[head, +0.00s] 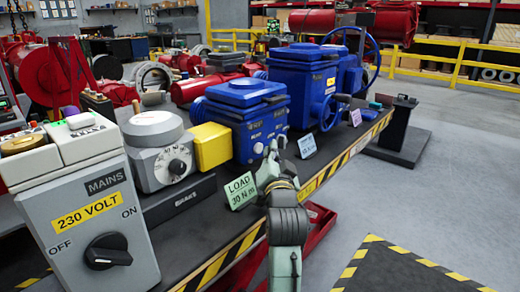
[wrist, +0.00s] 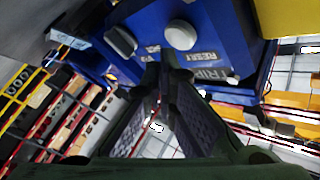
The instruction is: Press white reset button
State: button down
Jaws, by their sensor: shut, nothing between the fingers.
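The white round reset button (wrist: 180,35) shows in the wrist view on a blue housing (wrist: 145,22), beside a label reading RESET. My gripper (wrist: 166,60) is shut and empty, with its fingertips below the button in the picture. Whether the tips touch the housing is hard to tell. In the head view my gripper (head: 273,152) is at the front side of the nearest blue actuator (head: 238,117).
A yellow box (head: 211,146) adjoins the actuator. A green LOAD card (head: 240,190) stands on the bench beside my gripper. Open floor (head: 440,180) lies to the right.

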jog(key=shift+d, duration=0.1)
jog(key=s+d, duration=0.1)
jog(key=d, duration=0.1)
jog(key=s+d, duration=0.2)
dwell(0.3)
dwell(0.5)
